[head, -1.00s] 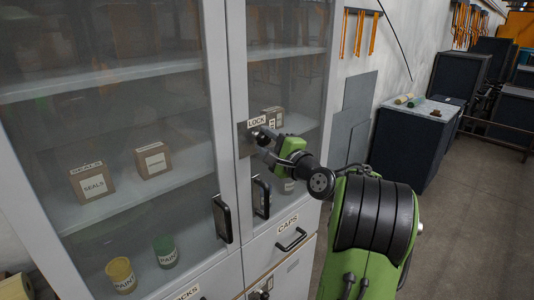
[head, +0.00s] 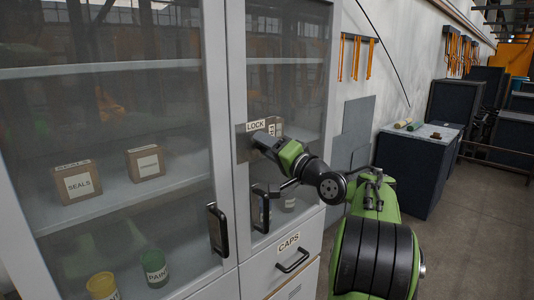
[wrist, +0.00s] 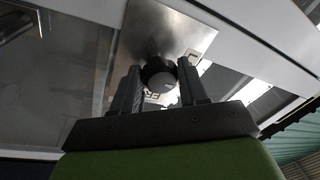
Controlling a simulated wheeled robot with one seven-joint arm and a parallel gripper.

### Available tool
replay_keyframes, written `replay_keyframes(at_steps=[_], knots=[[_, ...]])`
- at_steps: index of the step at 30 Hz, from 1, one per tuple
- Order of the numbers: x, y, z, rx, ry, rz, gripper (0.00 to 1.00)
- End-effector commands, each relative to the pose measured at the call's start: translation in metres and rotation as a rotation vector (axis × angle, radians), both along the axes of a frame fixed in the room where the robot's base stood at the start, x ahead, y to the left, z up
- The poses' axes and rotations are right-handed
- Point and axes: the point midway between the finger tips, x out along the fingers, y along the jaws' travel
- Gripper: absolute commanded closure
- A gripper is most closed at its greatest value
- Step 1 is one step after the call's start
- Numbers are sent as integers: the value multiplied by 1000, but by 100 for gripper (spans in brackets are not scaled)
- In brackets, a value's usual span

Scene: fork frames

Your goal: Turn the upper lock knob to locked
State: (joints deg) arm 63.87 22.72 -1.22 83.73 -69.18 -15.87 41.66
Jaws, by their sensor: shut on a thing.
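The upper lock is a square metal plate (head: 243,152) on the right cabinet door, with a LOCK label (head: 256,126) above it. In the wrist view the bare metal plate (wrist: 188,35) lies behind a dark round knob (wrist: 160,79). The knob sits between both fingers of my gripper (wrist: 158,82), which is shut on it. In the head view my gripper (head: 260,143) reaches the plate from the right and hides the knob. The knob's pointer direction cannot be made out.
Dark door handles (head: 217,230) and (head: 261,209) stick out below the lock. A CAPS drawer with a bar handle (head: 292,260) is lower right. Boxes (head: 77,182) and paint tins (head: 153,268) stand behind the glass. A dark cabinet (head: 413,170) stands right; floor is clear beyond.

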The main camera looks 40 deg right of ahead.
Motion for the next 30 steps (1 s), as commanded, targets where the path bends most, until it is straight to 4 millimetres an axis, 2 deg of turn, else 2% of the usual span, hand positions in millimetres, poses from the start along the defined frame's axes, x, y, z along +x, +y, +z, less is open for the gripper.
replay_keyframes(at_steps=[9, 23, 24, 28, 30], knots=[[0, 0, -2, -91, 1, 2, 87], [0, -1, -2, -106, 2, 1, 87], [0, -1, -2, -106, 2, 1, 55], [0, -1, -2, -106, 1, 2, 35], [0, -1, -1, -106, 1, 1, 32]])
